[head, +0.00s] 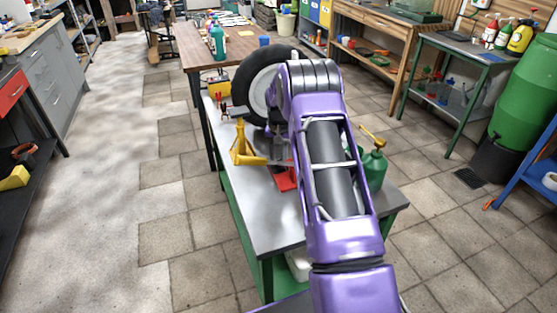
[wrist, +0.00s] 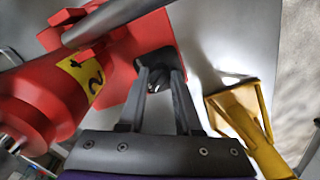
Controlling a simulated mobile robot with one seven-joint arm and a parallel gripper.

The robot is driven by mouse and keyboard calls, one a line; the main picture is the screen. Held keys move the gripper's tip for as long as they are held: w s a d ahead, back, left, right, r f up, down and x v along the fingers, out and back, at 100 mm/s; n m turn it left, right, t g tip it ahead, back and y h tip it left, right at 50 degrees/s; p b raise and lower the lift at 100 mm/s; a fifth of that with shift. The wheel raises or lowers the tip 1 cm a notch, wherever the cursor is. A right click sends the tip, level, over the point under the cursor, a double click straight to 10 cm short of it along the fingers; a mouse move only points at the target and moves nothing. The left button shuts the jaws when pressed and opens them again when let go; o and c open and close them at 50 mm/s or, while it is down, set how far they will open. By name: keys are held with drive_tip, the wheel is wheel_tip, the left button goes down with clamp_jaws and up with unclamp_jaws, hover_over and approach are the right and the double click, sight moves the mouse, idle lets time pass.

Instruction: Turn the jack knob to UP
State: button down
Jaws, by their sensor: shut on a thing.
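The red jack (wrist: 55,95) fills the left of the wrist view, with a yellow label on its body and a grey bar across its top. In the head view only a little of its red base (head: 286,181) shows beside my arm. The small dark jack knob (wrist: 154,82) is at the base's edge in the wrist view. My gripper (wrist: 158,76) is shut on it, one finger on each side. The fingers partly cover the knob, and I cannot read its setting.
A yellow stand (head: 246,150) stands left of the jack on the grey-topped workbench (head: 275,230); it is close to my gripper in the wrist view (wrist: 250,125). A wheel (head: 254,86) stands behind. A green oil can (head: 375,168) is at the right.

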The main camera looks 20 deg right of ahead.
drive_tip(key=shift+n, duration=0.5)
drive_tip(key=c, duration=0.6)
unclamp_jaws()
drive_tip(key=shift+r, duration=0.1)
wheel_tip(320, 180, up, 17)
drive_tip(key=p, duration=0.2)
drive_tip(key=shift+r, duration=0.15)
